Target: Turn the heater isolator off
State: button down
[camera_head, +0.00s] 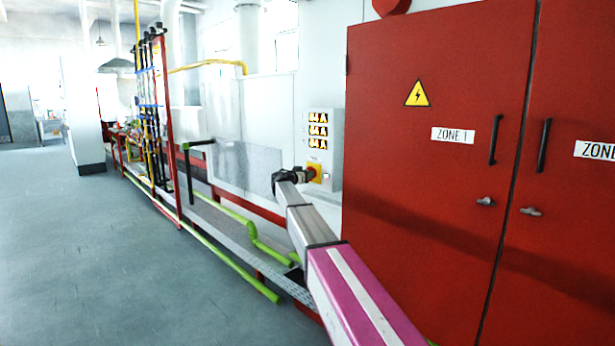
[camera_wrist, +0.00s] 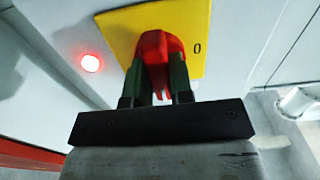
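The heater isolator is a red rotary handle (camera_wrist: 160,45) on a yellow plate (camera_wrist: 118,25). A black "0" is printed on the plate to the right of the handle in the wrist view. In that view the handle's grip runs roughly up and down, not toward the "0". The yellow plate also shows in the head view (camera_head: 317,168), low on the grey control box. My gripper (camera_wrist: 160,78) has one finger on each side of the red grip, close against it, with no clear gap. In the head view my gripper (camera_head: 303,176) partly covers the handle.
The grey control box (camera_head: 334,140) carries lit number displays (camera_head: 318,131) above the isolator. A red lamp (camera_wrist: 90,63) glows left of the plate. A red cabinet (camera_head: 420,160) stands close on the right. A mesh conveyor and green pipes (camera_head: 235,262) run left; open floor lies beyond.

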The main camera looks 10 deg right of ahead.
jog(key=shift+n, duration=0.4)
jog(key=n, duration=1.3)
jog(key=shift+n, duration=2)
jog(key=c, duration=1)
grip_release()
